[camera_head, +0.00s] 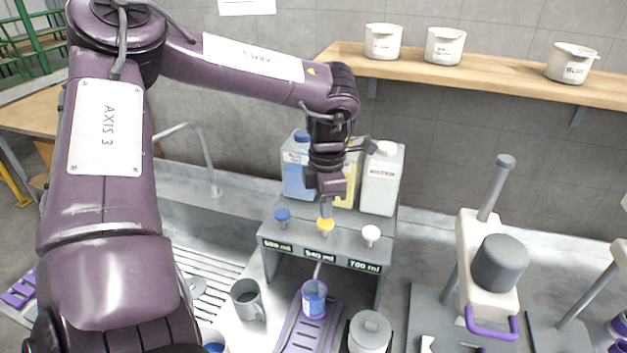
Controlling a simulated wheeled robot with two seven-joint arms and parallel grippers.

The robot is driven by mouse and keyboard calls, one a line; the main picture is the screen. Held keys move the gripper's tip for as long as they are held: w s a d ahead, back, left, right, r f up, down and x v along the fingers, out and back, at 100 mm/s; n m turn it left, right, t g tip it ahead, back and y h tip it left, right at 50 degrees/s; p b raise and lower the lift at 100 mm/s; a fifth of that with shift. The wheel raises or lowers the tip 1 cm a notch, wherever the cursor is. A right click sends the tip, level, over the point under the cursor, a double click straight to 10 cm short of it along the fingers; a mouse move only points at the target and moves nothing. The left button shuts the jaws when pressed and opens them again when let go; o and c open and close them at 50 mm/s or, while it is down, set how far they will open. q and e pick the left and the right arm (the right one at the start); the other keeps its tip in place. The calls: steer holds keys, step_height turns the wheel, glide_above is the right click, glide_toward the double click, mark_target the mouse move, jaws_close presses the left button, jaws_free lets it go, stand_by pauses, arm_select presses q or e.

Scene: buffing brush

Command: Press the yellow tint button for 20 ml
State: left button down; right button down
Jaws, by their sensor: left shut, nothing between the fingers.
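The tint dispenser (300,241) stands in the middle with a blue button (283,215), a yellow button (325,226) and a white button (371,234). Its displays seem to read 500 ml, 540 ml and 700 ml from left to right; the small digits are hard to read. My left gripper (326,208) is shut and empty, pointing down right over the yellow button; I cannot tell whether it touches. The yellow bottle (350,190) is partly hidden behind my gripper. A purple cup (314,299) with a blue label stands below the middle spout. My right gripper is not in view.
Blue (297,170) and white (382,180) bottles stand on the dispenser. A grey mug (247,300) and lidded pot (369,332) flank the cup. A press-like machine (488,260) stands right. The sink (190,190) is left; a wooden shelf (490,72) holds white pots.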

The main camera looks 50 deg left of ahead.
mark_target(325, 221)
arm_select(q)
steer(key=shift+f, duration=0.1)
stand_by(0.3)
steer(key=shift+f+b, duration=1.3)
steer(key=shift+f, duration=0.2)
steer(key=shift+r, duration=0.2)
steer(key=shift+r+p, duration=1.2)
steer(key=shift+r, duration=0.25)
steer(key=shift+f, duration=0.15)
